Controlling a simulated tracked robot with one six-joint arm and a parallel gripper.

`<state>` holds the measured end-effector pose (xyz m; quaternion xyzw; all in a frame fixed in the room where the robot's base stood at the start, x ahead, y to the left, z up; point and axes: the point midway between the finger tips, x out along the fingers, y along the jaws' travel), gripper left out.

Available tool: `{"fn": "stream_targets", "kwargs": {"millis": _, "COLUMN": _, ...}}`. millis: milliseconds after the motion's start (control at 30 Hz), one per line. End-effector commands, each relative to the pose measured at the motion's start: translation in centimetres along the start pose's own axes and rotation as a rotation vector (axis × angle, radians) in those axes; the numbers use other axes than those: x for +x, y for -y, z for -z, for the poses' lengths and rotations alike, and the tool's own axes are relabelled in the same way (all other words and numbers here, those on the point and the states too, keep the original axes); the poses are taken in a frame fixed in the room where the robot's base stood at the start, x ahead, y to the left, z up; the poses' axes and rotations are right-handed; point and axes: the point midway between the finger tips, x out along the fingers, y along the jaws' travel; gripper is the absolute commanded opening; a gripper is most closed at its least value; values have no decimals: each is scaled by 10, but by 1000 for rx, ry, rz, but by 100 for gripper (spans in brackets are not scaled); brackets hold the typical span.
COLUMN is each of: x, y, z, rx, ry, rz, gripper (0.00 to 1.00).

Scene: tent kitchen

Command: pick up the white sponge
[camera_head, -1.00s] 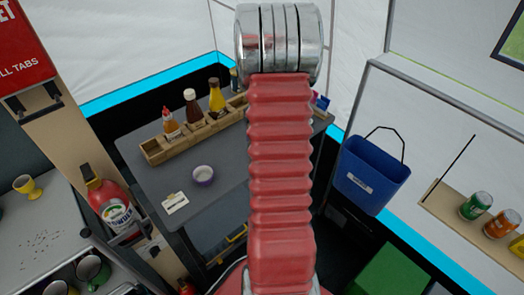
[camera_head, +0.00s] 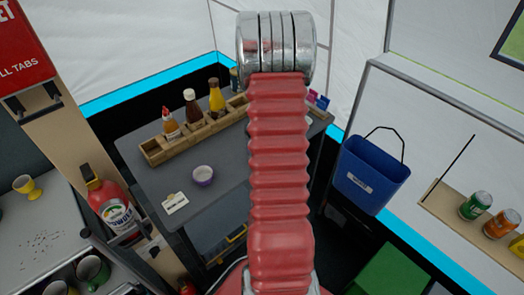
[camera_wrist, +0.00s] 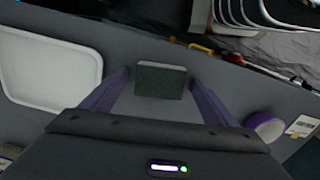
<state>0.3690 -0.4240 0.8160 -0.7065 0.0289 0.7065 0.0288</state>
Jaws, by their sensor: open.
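In the wrist view, a small block with a dark green-grey face and a paler edge (camera_wrist: 161,84) lies on the grey tabletop; it looks like the sponge, though little white shows on it. My gripper (camera_wrist: 159,77) has its two purple fingers spread, one on each side of the block, with gaps between. I cannot tell how high the fingertips are above the table. In the head view my red arm hides the gripper and the block.
A white tray (camera_wrist: 48,68) lies left of the fingers in the wrist view. A purple bowl (camera_wrist: 265,127) and a small card (camera_wrist: 303,126) lie to the right. In the head view a wooden rack (camera_head: 158,152) holds sauce bottles along the back of the grey table (camera_head: 150,190).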

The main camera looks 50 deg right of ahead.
Motion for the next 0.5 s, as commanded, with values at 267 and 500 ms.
{"fn": "stream_targets", "kwargs": {"millis": 267, "x": 0, "y": 0, "z": 0, "rx": 0, "ry": 0, "rz": 0, "gripper": 80}}
{"fn": "stream_targets", "kwargs": {"millis": 500, "x": 0, "y": 0, "z": 0, "rx": 0, "ry": 0, "rz": 0, "gripper": 71}}
